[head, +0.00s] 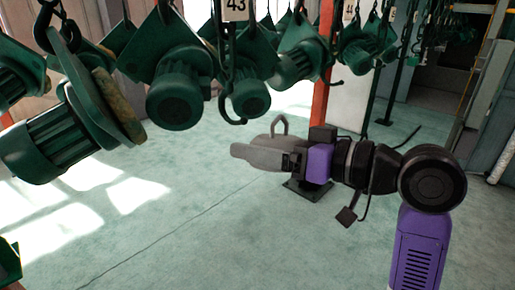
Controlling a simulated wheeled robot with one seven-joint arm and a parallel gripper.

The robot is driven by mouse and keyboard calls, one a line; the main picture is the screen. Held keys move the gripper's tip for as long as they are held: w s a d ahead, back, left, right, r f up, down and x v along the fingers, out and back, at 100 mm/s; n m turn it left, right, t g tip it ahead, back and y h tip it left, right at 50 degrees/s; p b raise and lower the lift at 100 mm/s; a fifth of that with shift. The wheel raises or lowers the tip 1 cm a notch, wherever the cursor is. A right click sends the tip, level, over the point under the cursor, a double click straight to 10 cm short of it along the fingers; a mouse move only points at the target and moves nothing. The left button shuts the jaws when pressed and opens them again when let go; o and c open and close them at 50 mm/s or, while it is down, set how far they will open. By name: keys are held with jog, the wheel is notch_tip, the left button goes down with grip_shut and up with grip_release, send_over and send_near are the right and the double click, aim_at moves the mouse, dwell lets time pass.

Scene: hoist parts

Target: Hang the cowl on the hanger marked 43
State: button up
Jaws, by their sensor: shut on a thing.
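A grey, elongated piece with a loop on top, which I take to be the cowl (258,153), is held at its right end by my gripper (291,160). My gripper is shut on it, and its fingers are small and partly hidden. The cowl hangs clear of the floor, roughly level, loop upward. The tag marked 43 (236,9) is at the top of the picture. Below it a dark hanger runs down to an open, empty-looking hook (232,121). The cowl's loop is right of this hook and at about its height in the picture, apart from it; the depth between them is unclear.
Green motor-like parts hang in a row, including one close behind the hook (251,96), one to its left (180,96) and a large one at far left (45,145). A red post (325,40) stands behind. The floor below is mostly clear.

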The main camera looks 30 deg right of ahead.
jog(key=w+d+f+b+x, duration=0.1)
jog(key=b+x, duration=0.3)
jog(key=x, duration=0.7)
jog(key=shift+w+d+f, duration=0.2)
jog(key=shift+w+d, duration=0.05)
dwell(1.6)
jog(key=shift+w+r+b, duration=0.1)
jog(key=shift+w+b, duration=0.1)
jog(key=shift+b, duration=0.25)
jog(key=shift+a+f, duration=0.1)
jog(key=shift+f, duration=0.3)
dwell(0.7)
jog(key=o, duration=1.5)
jog(key=shift+c, duration=0.2)
